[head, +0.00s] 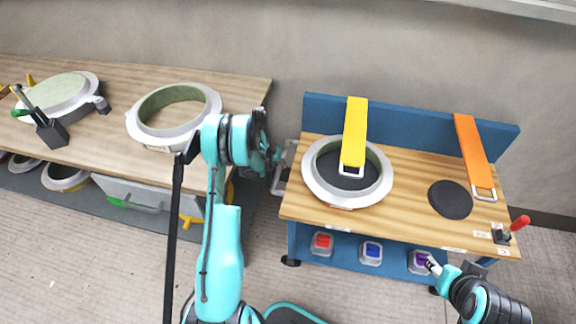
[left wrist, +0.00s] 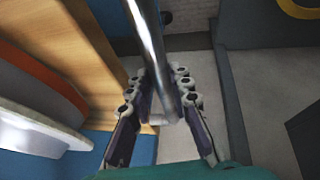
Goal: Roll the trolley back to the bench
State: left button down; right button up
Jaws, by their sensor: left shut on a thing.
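The trolley (head: 410,222) is a blue cart with a wooden top, standing to the right of the wooden bench (head: 120,140). A grey metal handle (head: 284,168) is on the trolley's left side. My left gripper (head: 272,158) is at this handle. In the left wrist view its fingers (left wrist: 160,95) are shut around the shiny handle bar (left wrist: 155,45), with the wooden top edge (left wrist: 85,50) to the left. My right gripper (head: 432,265) is low in front of the trolley, near a purple-filled container; its fingers are too small to judge.
The trolley carries a ring mould (head: 318,190), a yellow strap (head: 356,130), an orange strap (head: 474,150), a black disc (head: 450,199) and a red-handled clamp (head: 518,224). Containers sit on its lower shelf. A narrow floor gap separates bench and trolley. A wall stands behind.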

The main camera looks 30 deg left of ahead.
pick_arm(q)
jog(key=shift+s+a, duration=0.1)
jog(key=shift+a, duration=0.15)
jog(key=c, duration=1.4)
grip_release()
jog(key=shift+a, duration=0.2)
jog(key=shift+o, duration=0.2)
jog(key=shift+d+r, duration=0.1)
jog(key=v, duration=1.1)
jog(key=shift+s+r, duration=0.25)
jog(key=shift+r, duration=0.1)
jog(key=shift+r, duration=0.1)
